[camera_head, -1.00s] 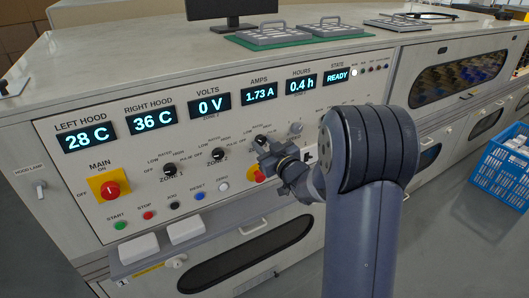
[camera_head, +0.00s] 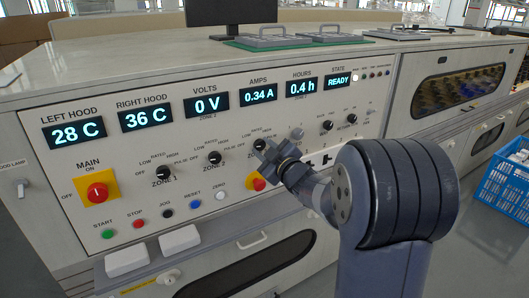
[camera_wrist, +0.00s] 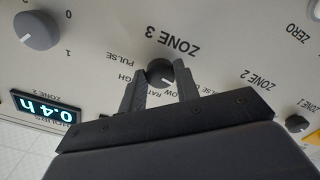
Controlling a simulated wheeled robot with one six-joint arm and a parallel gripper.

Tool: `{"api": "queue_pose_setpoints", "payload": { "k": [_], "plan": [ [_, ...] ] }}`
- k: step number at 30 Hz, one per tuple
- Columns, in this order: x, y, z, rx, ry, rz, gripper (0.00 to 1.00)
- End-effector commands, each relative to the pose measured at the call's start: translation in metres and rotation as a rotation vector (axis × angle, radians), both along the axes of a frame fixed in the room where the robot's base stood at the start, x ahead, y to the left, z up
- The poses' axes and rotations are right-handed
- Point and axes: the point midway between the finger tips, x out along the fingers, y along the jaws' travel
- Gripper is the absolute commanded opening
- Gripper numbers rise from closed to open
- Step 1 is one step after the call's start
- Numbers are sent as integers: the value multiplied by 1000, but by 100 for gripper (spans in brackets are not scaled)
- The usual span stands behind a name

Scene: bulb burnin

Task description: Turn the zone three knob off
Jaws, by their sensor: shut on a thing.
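The zone three knob (camera_wrist: 158,70) is a round dark knob on the panel, below the upside-down ZONE 3 label in the wrist view. In the head view its dark top (camera_head: 259,144) shows just beyond my fingers. My gripper (camera_wrist: 161,83) is shut on the knob, one finger on each side; it also shows in the head view (camera_head: 270,152). A pale pointer mark shows at the knob's lower right in the wrist view, but I cannot tell its exact setting. The fingers hide part of the scale. The AMPS display (camera_head: 258,95) reads 0.34 A.
The zone two knob (camera_head: 214,158) and zone one knob (camera_head: 163,173) sit to the left. A red emergency-type knob (camera_head: 257,184) is just below my gripper. A grey knob (camera_wrist: 37,30) is nearby in the wrist view. A blue crate (camera_head: 507,175) stands at right.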

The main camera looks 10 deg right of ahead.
Motion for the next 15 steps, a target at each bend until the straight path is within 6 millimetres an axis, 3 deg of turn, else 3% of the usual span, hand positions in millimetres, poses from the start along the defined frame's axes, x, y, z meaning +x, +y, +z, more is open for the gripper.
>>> {"api": "queue_pose_setpoints", "payload": {
  "k": [9,10,15],
  "plan": [
    [0,0,-1,-4,1,1,7],
    [0,0,-1,-4,1,1,31],
    [0,0,0,-3,0,0,45]
  ]
}}
